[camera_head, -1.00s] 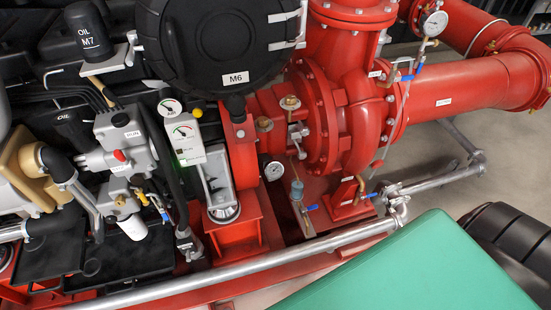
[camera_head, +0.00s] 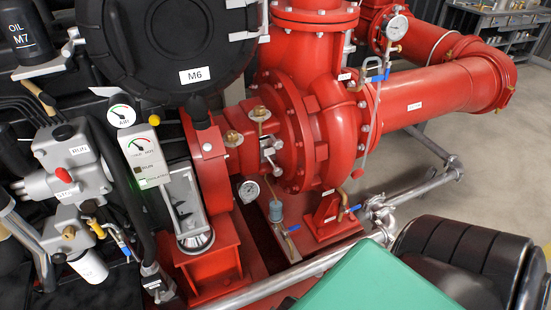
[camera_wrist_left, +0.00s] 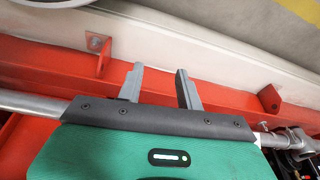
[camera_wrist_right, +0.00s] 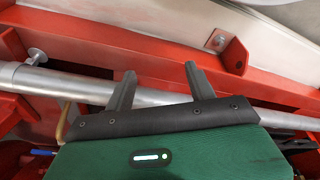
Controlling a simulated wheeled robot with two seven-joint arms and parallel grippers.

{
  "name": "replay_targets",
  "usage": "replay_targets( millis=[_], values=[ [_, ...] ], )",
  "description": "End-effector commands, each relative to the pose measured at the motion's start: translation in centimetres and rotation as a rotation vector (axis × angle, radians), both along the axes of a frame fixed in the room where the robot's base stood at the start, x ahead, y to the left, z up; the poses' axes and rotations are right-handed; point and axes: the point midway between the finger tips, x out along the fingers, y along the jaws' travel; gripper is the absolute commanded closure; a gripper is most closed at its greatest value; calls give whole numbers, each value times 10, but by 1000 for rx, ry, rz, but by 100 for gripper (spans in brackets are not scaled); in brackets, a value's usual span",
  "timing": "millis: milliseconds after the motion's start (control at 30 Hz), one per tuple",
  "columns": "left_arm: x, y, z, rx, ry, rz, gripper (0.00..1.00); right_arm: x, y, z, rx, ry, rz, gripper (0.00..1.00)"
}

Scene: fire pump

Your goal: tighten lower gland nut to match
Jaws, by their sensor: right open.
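The red pump (camera_head: 325,130) stands in the middle of the head view. On its shaft side are two brass fittings, one upper right (camera_head: 259,114) and one lower left (camera_head: 232,137). A small steel gland part with studs (camera_head: 268,150) sits below them against the casing. The gland nuts are too small to tell apart, so I cannot compare them. My left gripper (camera_wrist_left: 160,84) is open and empty over a red rail in the left wrist view. My right gripper (camera_wrist_right: 158,88) is open and empty, above a silver pipe in the right wrist view. Neither gripper's fingers show in the head view.
A silver pipe (camera_head: 265,288) runs along the front of the pump base. A pressure gauge (camera_head: 249,190) and blue-handled valves are close to the gland area. The engine with its gauge panel (camera_head: 145,155) fills the left. Open floor (camera_head: 400,160) lies right.

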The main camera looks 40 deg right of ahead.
Motion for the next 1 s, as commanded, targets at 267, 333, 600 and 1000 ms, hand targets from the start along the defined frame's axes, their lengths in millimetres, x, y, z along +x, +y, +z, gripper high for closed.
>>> replay_targets(
  millis=[267,333,600,1000],
  values=[
    [4,-1,77,-8,-49,6,64,30,-5,70,72,-129,-40,44],
    [0,-1,95,-11,-58,8,64,46,-9,86,118,-199,-61,44],
    [-11,-6,127,-27,-76,9,64,141,-53,130,398,-600,-262,44],
    [-10,-14,118,-47,-82,8,64,219,-216,174,652,-1169,-770,44]
  ],
)
